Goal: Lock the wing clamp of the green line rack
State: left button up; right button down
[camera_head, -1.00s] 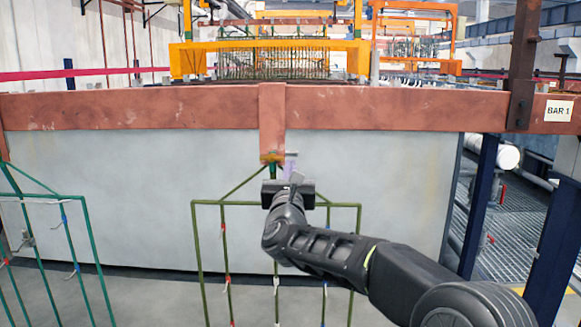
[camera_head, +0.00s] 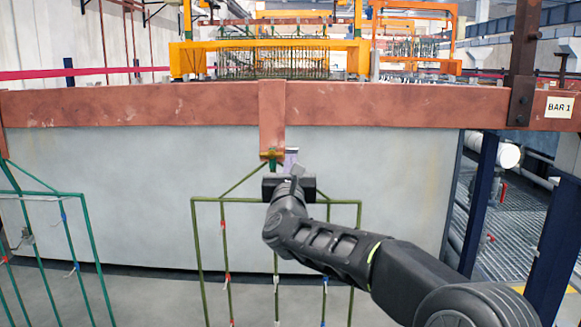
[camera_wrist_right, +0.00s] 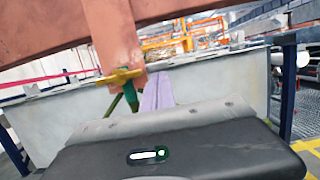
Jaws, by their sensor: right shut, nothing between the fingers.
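An olive-green rack (camera_head: 228,240) hangs at the centre below a copper tab (camera_head: 271,110) of the copper bar. A brass wing clamp (camera_head: 272,155) sits at the tab's lower end, and it shows larger in the right wrist view (camera_wrist_right: 120,76), lying across the tab. The green rack hook (camera_wrist_right: 131,98) is just under it. My right gripper (camera_head: 292,157) is shut and empty, its pale purple fingers (camera_wrist_right: 158,90) just right of the clamp. I cannot tell whether they touch it. My gripper body hides the top middle of the rack frame. My left gripper is not in view.
The copper bar (camera_head: 400,108) runs across the view, marked by a BAR 1 label (camera_head: 559,109). A grey tank wall (camera_head: 400,180) stands behind the rack. A teal-green rack (camera_head: 80,235) hangs at the left. Blue posts (camera_head: 553,250) stand at the right.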

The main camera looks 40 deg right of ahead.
aim_at(294, 151)
jog(key=shift+s+d+r+b, duration=0.1)
jog(key=shift+r+b, duration=0.15)
jog(key=shift+b, duration=0.1)
notch_tip(294, 151, up, 2)
jog(key=n+y, duration=0.1)
jog(key=n, duration=0.3)
jog(key=n+t+y, duration=0.1)
jog(key=n, duration=0.2)
jog(key=shift+s+d+n+b, duration=0.15)
jog(key=shift+n+b, duration=0.15)
jog(key=shift+n, duration=0.1)
jog(key=shift+r, duration=0.3)
